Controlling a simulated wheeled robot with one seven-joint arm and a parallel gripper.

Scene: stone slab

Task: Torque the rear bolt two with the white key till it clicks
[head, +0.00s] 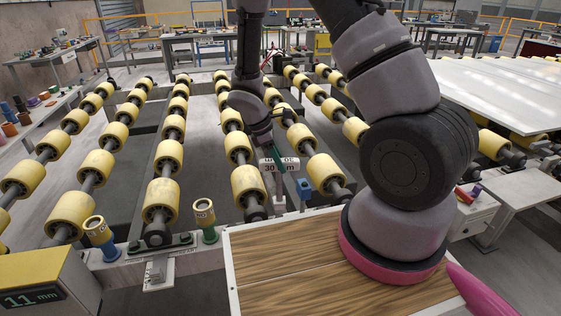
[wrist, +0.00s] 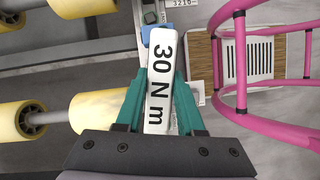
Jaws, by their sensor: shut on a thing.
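The white key (wrist: 160,85) has "30 N m" in black on its flat face. It is between the teal fingers of my gripper (wrist: 160,100), which is shut on it. In the head view, the key (head: 279,165) is held over the front end of the rollers, beside my gripper (head: 277,148). The key's far end points to a small blue part (wrist: 151,36) in the wrist view; I cannot tell whether they touch. Dark bolts show on a black plate (head: 160,244) at the front rail, left of the key. Which bolt is rear bolt two is not clear.
A box with an "11 mm" display (head: 38,290) is at the lower left. Yellow rollers (head: 240,148) fill the middle. A white panel (head: 497,88) lies at the right.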

